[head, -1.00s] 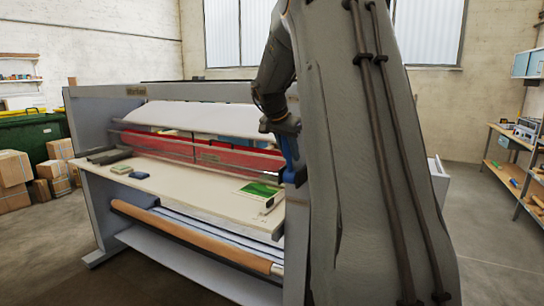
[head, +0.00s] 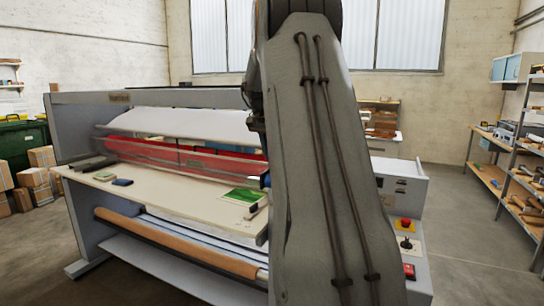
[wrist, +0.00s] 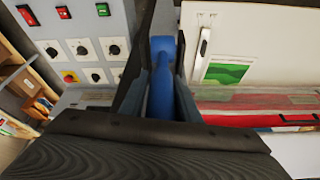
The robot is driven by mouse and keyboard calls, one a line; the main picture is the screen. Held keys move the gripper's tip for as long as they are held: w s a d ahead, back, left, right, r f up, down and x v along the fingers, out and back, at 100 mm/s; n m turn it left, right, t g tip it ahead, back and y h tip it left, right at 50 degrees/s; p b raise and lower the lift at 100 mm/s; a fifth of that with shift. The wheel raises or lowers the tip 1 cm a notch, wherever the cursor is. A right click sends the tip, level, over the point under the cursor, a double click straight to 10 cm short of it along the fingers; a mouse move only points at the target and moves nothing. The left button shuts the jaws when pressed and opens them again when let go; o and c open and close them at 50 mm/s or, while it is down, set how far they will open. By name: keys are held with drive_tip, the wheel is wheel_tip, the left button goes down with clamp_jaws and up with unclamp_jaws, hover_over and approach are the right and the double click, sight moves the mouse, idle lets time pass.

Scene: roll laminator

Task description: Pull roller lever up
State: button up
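The roller lever is a blue handle with a rounded end (wrist: 162,48), seen in the middle of the wrist view. My gripper (wrist: 163,72) has a dark finger on each side of this handle, with the pads close against it; it looks shut on the lever. In the head view my arm hides the gripper and most of the lever; only a small bit of blue shows at the arm's left edge. The lever belongs to the roll laminator (head: 75,125), at the right end of its red rollers (head: 185,158).
A control panel (wrist: 75,30) with knobs, colored buttons and a red-and-yellow stop button (wrist: 70,76) is close on the left in the wrist view. The feed table (head: 165,195) carries a green picture sheet (head: 240,195) and small blocks. Shelves stand at right; the floor between is clear.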

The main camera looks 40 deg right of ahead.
drive_tip(key=shift+o, duration=1.2)
drive_tip(key=v, duration=0.7)
drive_tip(key=shift+a+r, duration=0.2)
drive_tip(key=shift+r, duration=0.2)
